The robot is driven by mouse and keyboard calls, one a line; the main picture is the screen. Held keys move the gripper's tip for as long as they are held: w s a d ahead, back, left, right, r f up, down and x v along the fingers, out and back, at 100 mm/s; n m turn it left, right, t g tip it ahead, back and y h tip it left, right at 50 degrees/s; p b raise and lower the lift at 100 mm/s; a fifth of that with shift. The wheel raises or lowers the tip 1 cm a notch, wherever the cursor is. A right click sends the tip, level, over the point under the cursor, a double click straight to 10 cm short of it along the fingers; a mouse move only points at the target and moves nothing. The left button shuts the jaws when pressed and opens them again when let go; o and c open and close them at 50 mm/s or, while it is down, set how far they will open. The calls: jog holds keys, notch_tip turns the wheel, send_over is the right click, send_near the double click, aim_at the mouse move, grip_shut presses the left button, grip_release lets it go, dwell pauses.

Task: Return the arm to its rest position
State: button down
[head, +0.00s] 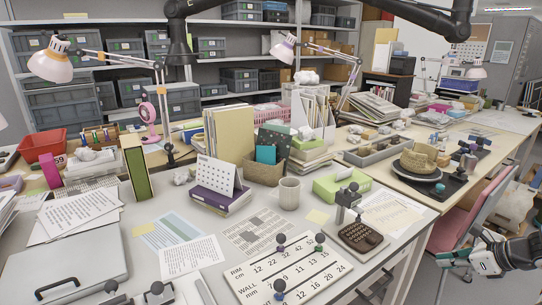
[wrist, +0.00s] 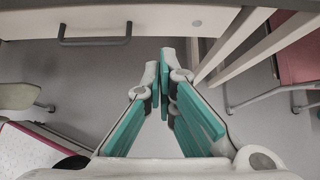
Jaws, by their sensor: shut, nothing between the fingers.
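My gripper (head: 466,263) is at the lower right of the head view, off the front right of the desk and in front of a pink chair. In the wrist view my gripper (wrist: 165,85) has its teal-padded fingers closed together at the tips, with nothing held between them. The sherd vessel (head: 418,163), a tan pot, stands on a dark plate on the far right table, well apart from my gripper.
The pink chair (head: 462,212) is close beside my gripper. The near desk (head: 130,262) holds papers, a mug (head: 289,193), a brown sherd-like piece (head: 360,236) on a stand, and a printed scale board (head: 290,268). In the wrist view a drawer handle (wrist: 95,40) and table legs show.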

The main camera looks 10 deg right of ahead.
jog(key=w+a+r+n+g+y, duration=0.2)
jog(key=w+a+r+n+g, duration=0.15)
jog(key=a+r+n, duration=0.85)
jog(key=s+a+r+n+g, duration=0.1)
jog(key=s+a+r+n, duration=0.15)
jog(key=a, duration=0.35)
jog(key=s+a+r+n, duration=0.1)
jog(key=a+r, duration=0.2)
jog(key=a, duration=0.4)
jog(key=s+a+r+n+g, duration=0.1)
jog(key=a+r+n, duration=0.15)
jog(key=a, duration=0.35)
jog(key=s+a+r+n+g+h, duration=0.2)
jog(key=s+a+r+n, duration=0.3)
jog(key=s+a, duration=0.45)
jog(key=s+f+n+h, duration=0.1)
jog(key=s+n+h, duration=0.2)
jog(key=s+n, duration=0.75)
notch_tip(320, 180, up, 16)
jog(key=s+m+t+p, duration=0.1)
jog(key=t+p, duration=0.2)
jog(key=p, duration=1.1)
jog(key=shift+s+f+m, duration=0.2)
jog(key=shift+s+m, duration=0.15)
jog(key=shift+d, duration=0.15)
